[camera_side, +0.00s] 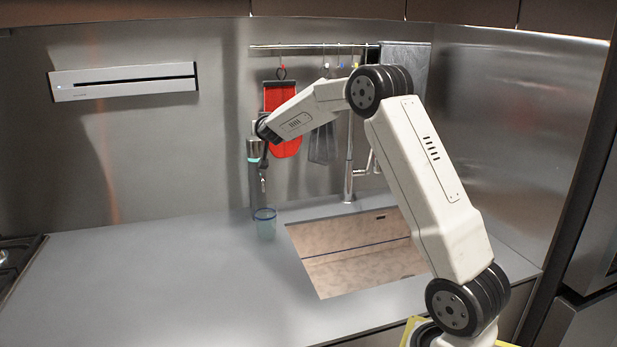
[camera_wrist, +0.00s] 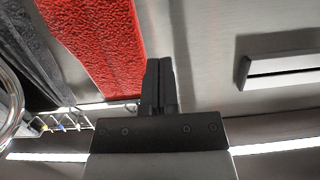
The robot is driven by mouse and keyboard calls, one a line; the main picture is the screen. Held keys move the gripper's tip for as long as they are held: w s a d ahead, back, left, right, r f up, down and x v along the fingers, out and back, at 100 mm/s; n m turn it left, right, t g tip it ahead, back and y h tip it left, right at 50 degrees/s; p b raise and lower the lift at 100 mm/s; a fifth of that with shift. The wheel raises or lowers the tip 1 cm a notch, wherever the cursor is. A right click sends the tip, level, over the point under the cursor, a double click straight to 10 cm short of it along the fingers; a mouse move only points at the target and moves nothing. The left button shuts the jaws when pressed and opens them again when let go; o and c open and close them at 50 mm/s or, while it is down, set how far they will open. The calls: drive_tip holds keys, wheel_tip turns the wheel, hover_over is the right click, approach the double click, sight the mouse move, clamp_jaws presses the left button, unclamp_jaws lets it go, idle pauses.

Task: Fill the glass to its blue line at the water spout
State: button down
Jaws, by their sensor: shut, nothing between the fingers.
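The glass (camera_side: 265,223) stands upright on the counter, left of the sink, in the side view. It is small, clear and tinted pale blue-green, with a blue band near its top. I cannot tell its water level. My gripper (camera_side: 263,184) points down above the glass, apart from it. In the wrist view my gripper (camera_wrist: 160,65) has its dark fingers together with nothing between them. A tall chrome tap (camera_side: 349,165) stands behind the sink; part of it is hidden by my arm. The glass is not in the wrist view.
The sink (camera_side: 350,250) is open at the right. A slotted white unit (camera_side: 123,81) is on the wall. The counter's left part (camera_side: 150,270) is clear.

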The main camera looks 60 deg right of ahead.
drive_tip(key=shift+v, duration=2.4)
